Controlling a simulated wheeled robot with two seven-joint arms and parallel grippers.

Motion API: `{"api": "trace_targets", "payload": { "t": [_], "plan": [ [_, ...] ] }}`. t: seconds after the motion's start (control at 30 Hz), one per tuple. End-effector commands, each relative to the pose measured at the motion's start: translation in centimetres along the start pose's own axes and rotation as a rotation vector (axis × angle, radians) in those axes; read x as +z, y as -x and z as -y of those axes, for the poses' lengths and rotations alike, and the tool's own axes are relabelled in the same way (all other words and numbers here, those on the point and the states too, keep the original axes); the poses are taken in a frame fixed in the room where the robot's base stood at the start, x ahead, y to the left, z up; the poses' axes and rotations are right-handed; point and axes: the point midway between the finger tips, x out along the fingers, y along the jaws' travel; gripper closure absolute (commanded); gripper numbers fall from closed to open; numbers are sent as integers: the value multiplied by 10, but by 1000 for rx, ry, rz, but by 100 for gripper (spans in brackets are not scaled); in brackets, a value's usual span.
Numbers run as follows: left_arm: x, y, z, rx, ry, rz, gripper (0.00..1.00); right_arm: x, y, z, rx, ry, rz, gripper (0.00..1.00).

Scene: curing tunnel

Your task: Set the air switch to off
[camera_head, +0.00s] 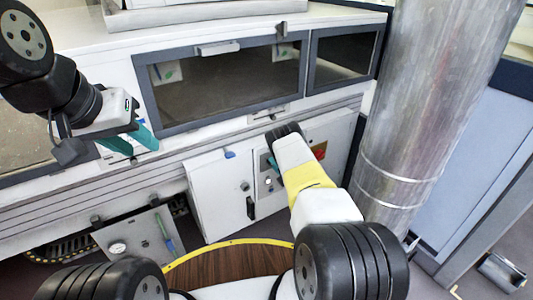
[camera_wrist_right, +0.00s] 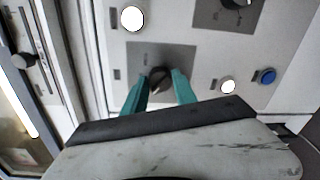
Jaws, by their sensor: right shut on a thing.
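In the right wrist view a dark rotary switch (camera_wrist_right: 159,77) sits on a grey plate (camera_wrist_right: 143,55) of a white control panel; I cannot read its label. My right gripper (camera_wrist_right: 160,88) has its teal fingers on either side of this switch and is shut on it. In the head view the right gripper (camera_head: 272,164) reaches the panel front (camera_head: 265,188), and its wrist hides part of the panel. My left gripper (camera_head: 130,143) has its teal fingers apart, empty, in front of the white machine at the left.
A second dark knob (camera_wrist_right: 236,3), a blue button (camera_wrist_right: 267,76) and white round lamps (camera_wrist_right: 132,18) are near the held switch. A large metal duct (camera_head: 430,100) stands to the right. A tilted grey panel (camera_head: 138,240) is at lower left.

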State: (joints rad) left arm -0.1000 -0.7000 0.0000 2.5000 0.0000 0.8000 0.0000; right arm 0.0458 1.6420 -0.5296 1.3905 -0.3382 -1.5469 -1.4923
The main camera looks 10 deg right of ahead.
Motion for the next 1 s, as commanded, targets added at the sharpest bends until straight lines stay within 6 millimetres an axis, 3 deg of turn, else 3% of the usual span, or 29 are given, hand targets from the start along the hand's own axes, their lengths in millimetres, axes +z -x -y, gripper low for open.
{"api": "trace_targets", "payload": {
  "t": [0.23,0.27,0.37,0.73,1.0],
  "plan": [
    [0,0,0,0,0,0,64,0,0,0,1,2,-1,100],
    [0,0,0,0,0,0,64,0,0,0,1,2,-1,63],
    [0,0,0,0,0,0,64,0,0,0,0,1,-1,45],
    [0,0,0,0,0,0,64,0,5,1,-3,-1,0,45],
    [0,0,0,0,0,0,64,0,48,1,-3,0,1,45]
  ]
}}
